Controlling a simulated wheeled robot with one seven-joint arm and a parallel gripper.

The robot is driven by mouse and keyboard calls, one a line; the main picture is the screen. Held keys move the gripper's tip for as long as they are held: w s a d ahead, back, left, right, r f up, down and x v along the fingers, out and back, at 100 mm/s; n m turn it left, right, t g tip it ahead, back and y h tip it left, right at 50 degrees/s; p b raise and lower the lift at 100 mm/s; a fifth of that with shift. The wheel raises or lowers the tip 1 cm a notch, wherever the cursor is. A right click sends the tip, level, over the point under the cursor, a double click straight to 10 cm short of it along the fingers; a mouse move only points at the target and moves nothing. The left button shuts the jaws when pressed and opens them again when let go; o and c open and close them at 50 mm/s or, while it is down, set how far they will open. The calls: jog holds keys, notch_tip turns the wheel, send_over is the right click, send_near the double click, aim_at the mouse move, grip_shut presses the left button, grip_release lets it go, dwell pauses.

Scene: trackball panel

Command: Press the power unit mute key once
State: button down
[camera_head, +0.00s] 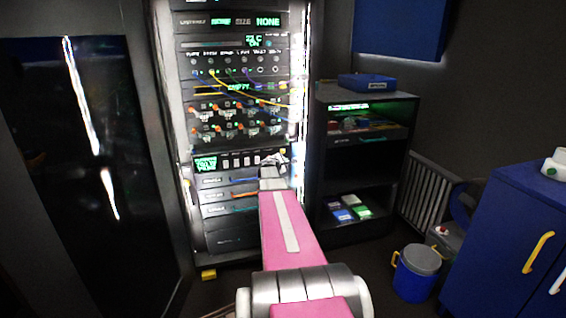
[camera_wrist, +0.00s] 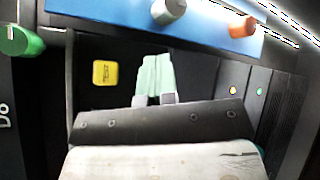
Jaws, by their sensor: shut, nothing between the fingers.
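My gripper (camera_head: 272,160) reaches the rack at the row of the unit with a green screen (camera_head: 205,163) and several small pale keys (camera_head: 240,160). In the wrist view my gripper (camera_wrist: 154,62) has its pale green fingers together, with nothing between them. A yellow square key (camera_wrist: 105,73) with small dark lettering sits on a black panel just left of the fingertips. Its lettering is too small to read, so I cannot tell if it is the mute key. The panel directly behind the fingers is hidden, and contact cannot be told.
A blue panel (camera_wrist: 120,12) with a grey knob (camera_wrist: 168,11) and an orange knob (camera_wrist: 243,26) lies above the fingers. A green knob (camera_wrist: 20,41) is at far left. Amber (camera_wrist: 233,90) and green (camera_wrist: 259,91) lights are at right. A dark shelf (camera_head: 350,150) stands right of the rack.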

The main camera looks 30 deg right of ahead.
jog(key=shift+s+a, duration=0.2)
jog(key=shift+s, duration=0.6)
jog(key=shift+s+a, duration=0.2)
jog(key=shift+s, duration=0.6)
jog(key=shift+s+a, duration=0.15)
jog(key=shift+s, duration=0.65)
jog(key=shift+s+a, duration=0.2)
jog(key=shift+s, duration=0.6)
jog(key=shift+a, duration=0.1)
